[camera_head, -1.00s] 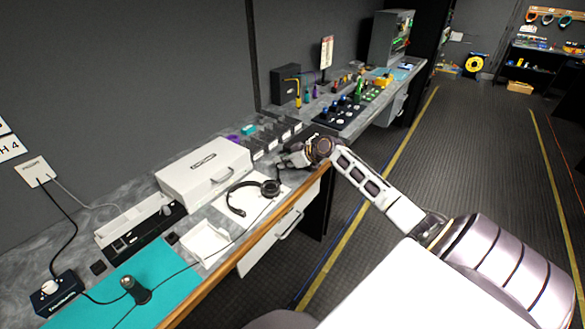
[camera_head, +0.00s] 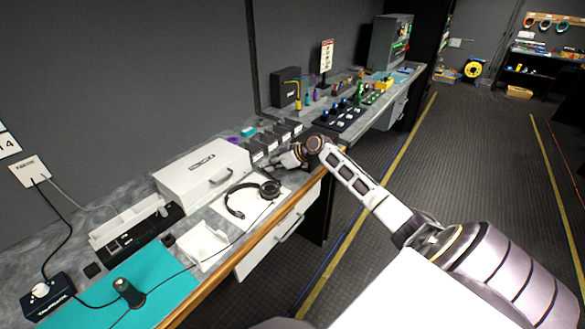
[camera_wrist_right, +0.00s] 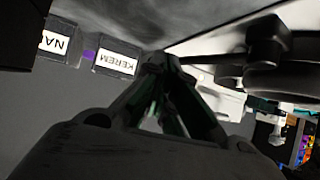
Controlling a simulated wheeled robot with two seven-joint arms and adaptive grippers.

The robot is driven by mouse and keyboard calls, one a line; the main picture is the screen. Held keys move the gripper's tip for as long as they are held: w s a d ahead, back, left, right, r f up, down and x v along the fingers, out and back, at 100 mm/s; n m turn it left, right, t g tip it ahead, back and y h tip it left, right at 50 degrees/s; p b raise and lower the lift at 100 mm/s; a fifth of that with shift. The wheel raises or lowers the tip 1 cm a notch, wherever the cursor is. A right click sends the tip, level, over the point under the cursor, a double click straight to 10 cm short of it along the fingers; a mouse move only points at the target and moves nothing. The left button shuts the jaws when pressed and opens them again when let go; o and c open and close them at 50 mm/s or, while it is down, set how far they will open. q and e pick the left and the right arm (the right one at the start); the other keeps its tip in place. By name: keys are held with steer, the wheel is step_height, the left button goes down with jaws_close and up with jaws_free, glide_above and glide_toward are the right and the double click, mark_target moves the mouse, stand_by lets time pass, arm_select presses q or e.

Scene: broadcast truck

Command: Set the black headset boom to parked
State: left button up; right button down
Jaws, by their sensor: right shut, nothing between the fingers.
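The black headset (camera_head: 240,203) lies on a white mat near the bench's front edge, its ear cup (camera_head: 269,189) toward the right. A thin cable runs from it along the bench. Its boom is too small to make out in the head view. My right gripper (camera_head: 279,162) is just behind and right of the ear cup, low over the bench. In the right wrist view the fingertips (camera_wrist_right: 157,62) meet with nothing between them. My left gripper is not in view.
A white case (camera_head: 203,173) stands behind the headset, and a white open tray (camera_head: 203,245) sits to its left. Labelled dark boxes (camera_head: 272,140) line the back, close to the gripper. A teal mat (camera_head: 165,277) lies at the front left. The aisle floor is clear.

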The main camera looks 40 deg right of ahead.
steer(key=shift+a, duration=0.95)
steer(key=shift+s+p, duration=0.3)
steer(key=shift+s+d, duration=0.1)
steer(key=shift+s, duration=0.3)
stand_by(0.4)
steer(key=shift+r, duration=0.15)
